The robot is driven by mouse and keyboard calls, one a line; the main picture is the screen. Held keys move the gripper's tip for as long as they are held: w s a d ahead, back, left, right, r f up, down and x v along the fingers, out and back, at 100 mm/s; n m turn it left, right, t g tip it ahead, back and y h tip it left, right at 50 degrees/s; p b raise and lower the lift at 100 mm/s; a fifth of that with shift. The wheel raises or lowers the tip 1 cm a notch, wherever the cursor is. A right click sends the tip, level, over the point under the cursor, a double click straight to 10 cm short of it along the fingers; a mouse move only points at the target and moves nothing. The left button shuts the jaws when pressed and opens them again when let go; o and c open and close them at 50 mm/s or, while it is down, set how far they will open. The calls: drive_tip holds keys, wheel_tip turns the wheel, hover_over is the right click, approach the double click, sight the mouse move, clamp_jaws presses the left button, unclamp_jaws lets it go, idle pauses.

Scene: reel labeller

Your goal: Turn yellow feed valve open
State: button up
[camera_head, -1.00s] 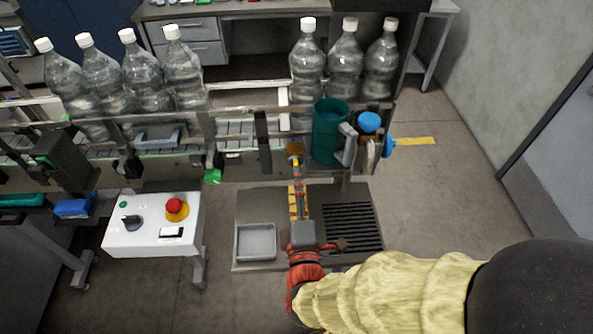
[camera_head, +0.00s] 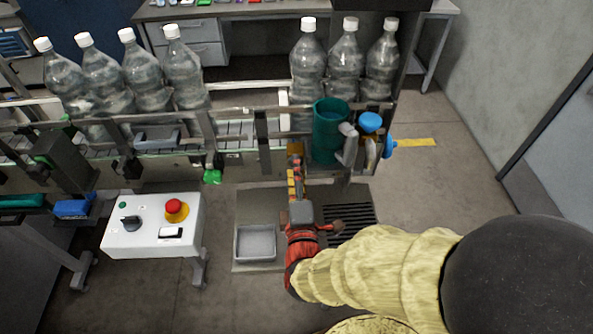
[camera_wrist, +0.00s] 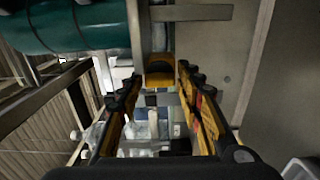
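The yellow feed valve handle (camera_head: 295,148) is a small orange-yellow piece on the conveyor's front side, just left of the green cylinder (camera_head: 331,130). In the wrist view the yellow handle (camera_wrist: 160,72) lies ahead, near the gap between my fingertips. My gripper (camera_head: 296,164) reaches up to it from below in the head view. In the wrist view my gripper (camera_wrist: 158,85) is open, its two yellow-and-black fingers spread apart. Nothing is clearly held, and I cannot tell whether a fingertip touches the handle. The handle's lower part is partly hidden by my fingers in the head view.
A conveyor rail (camera_head: 235,160) carries several clear bottles (camera_head: 307,70). A blue knob (camera_head: 370,122) sits right of the green cylinder. A white control box (camera_head: 150,225) with a red button stands at left. A grey tray (camera_head: 256,243) and dark grate lie below.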

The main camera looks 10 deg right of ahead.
drive_tip(key=c, duration=0.8)
drive_tip(key=shift+n, duration=0.4)
drive_tip(key=n, duration=0.9)
drive_tip(key=shift+f+n, duration=0.1)
drive_tip(key=shift+n, duration=0.3)
drive_tip(key=o, duration=1)
drive_tip(key=shift+o, duration=0.8)
